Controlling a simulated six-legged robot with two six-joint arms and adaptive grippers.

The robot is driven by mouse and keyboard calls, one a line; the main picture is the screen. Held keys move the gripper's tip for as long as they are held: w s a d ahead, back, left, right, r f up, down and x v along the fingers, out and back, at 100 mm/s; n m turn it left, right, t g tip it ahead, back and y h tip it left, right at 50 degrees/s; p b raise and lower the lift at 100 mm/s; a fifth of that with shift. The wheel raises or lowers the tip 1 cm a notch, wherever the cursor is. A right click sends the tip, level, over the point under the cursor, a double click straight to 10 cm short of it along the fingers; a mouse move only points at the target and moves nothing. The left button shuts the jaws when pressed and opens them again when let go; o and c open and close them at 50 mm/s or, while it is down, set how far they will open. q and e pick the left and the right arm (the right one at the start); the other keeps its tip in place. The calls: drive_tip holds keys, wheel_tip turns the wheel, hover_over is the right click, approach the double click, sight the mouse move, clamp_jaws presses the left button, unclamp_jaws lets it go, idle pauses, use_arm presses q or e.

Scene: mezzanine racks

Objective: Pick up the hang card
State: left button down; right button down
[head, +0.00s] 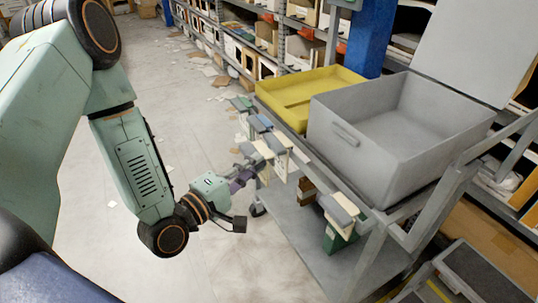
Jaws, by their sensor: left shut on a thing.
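My left gripper (241,194) is beside the near side of the grey cart. It is shut on a small dark purple piece (239,180), which I take to be the hang card; it is small and partly hidden by the gripper. Several other cards with grey tops hang along the cart's side: a cream one (280,164) just beyond the gripper, and a cream and green one (340,228) to the right. My right gripper is not in view.
The cart carries a yellow tray (295,105) and an open grey bin (345,138). Its lower shelf (305,240) is mostly bare. Racks with boxes (265,40) stand behind. The floor (150,75) to the left is open, with scattered paper.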

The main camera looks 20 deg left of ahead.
use_arm(q)
drive_tip(key=s+a+p, duration=0.4)
drive_tip(key=s+a, duration=0.1)
drive_tip(key=s, duration=0.2)
drive_tip(key=shift+a, duration=0.2)
drive_tip(key=w+d+r+m+g+h, duration=0.1)
drive_tip(key=d+r+m+h, duration=0.1)
drive_tip(key=d, duration=0.8)
wheel_tip(320, 180, up, 2)
drive_tip(key=shift+w+d+r+h, duration=0.1)
drive_tip(key=shift+w+d+h, duration=0.2)
drive_tip(key=shift+h, duration=0.5)
drive_tip(key=shift+a, duration=0.15)
